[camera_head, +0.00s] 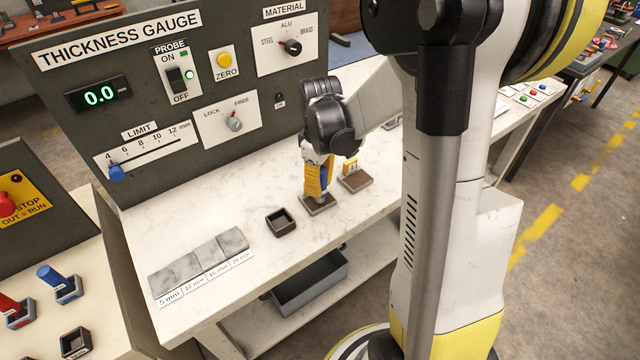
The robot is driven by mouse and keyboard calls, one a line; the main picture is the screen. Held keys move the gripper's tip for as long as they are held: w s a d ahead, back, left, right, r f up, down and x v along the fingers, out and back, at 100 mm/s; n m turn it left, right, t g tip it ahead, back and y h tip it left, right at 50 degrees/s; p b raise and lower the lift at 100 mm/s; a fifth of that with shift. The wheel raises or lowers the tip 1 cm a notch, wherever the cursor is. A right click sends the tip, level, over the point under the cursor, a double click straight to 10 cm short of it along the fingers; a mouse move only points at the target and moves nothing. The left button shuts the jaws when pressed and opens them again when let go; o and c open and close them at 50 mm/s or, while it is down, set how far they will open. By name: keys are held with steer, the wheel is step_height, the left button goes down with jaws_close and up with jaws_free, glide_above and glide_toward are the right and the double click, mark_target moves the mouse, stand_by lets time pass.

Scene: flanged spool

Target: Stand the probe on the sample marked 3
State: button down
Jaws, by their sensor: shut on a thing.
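My gripper (317,183) points down over the bench, shut on the probe, a slim thing of which a little blue (324,188) shows at the fingers. Most of the probe is hidden by the gripper. Right below is a brown sample plate (318,204); I cannot tell whether the probe touches it. Its number is hidden or cannot be read.
A small black open holder (281,222) stands empty to the left. Grey step blocks (201,262), labelled in mm, lie at the front left. The thickness gauge panel (180,90) rises behind, reading 0.0. The white bench (240,195) is clear between them. A grey bin (310,285) sits below.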

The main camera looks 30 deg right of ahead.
steer(key=shift+f+b, duration=0.45)
steer(key=shift+f, duration=0.05)
stand_by(1.2)
steer(key=shift+r, duration=0.1)
steer(key=shift+r+p, duration=2.7)
steer(key=shift+r, duration=0.75)
